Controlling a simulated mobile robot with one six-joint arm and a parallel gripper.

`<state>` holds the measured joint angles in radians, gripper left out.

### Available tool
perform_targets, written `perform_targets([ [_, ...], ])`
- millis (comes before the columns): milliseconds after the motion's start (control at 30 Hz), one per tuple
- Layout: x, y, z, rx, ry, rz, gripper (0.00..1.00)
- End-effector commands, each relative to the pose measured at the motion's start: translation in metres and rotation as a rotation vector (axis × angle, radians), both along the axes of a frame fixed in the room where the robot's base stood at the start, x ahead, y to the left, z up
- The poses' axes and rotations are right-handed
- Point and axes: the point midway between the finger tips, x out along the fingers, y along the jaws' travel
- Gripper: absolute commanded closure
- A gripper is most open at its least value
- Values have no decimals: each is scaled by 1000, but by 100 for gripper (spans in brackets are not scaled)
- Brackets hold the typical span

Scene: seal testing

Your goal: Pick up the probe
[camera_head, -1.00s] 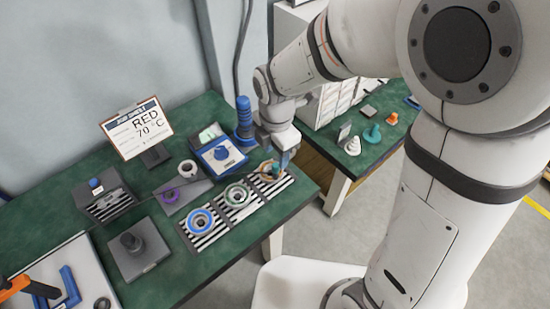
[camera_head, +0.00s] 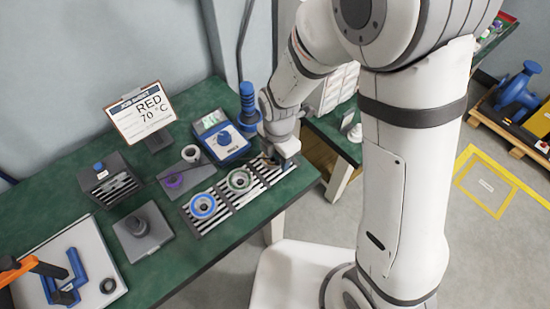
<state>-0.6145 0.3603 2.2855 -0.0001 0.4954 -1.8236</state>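I cannot clearly make out the probe. A blue and white meter (camera_head: 221,136) with a green display and a round dial stands on the green table, and a thin dark cable seems to run near it. My gripper (camera_head: 284,158) is low at the right end of the slatted rack, to the right of the meter. Its fingers are small and partly hidden, so I cannot see whether they are open or hold anything. Whatever lies at the rack's right end is covered by my gripper.
The slatted rack (camera_head: 223,207) bears a blue ring (camera_head: 203,206) and a green-grey ring (camera_head: 239,181). A blue upright tool (camera_head: 248,108) stands behind the gripper. A sign reading RED 70 °C (camera_head: 141,118), a grey block (camera_head: 143,233) and a white tray (camera_head: 98,285) are farther left.

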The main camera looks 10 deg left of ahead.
Motion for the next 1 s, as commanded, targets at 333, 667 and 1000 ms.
perform_targets([
  [333, 0, 0, 0, 0, 0, -1, 85],
  [667, 0, -1, 0, 0, 0, -2, 100],
  [1000, 1, 0, 22, 2, -3, -2, 100],
])
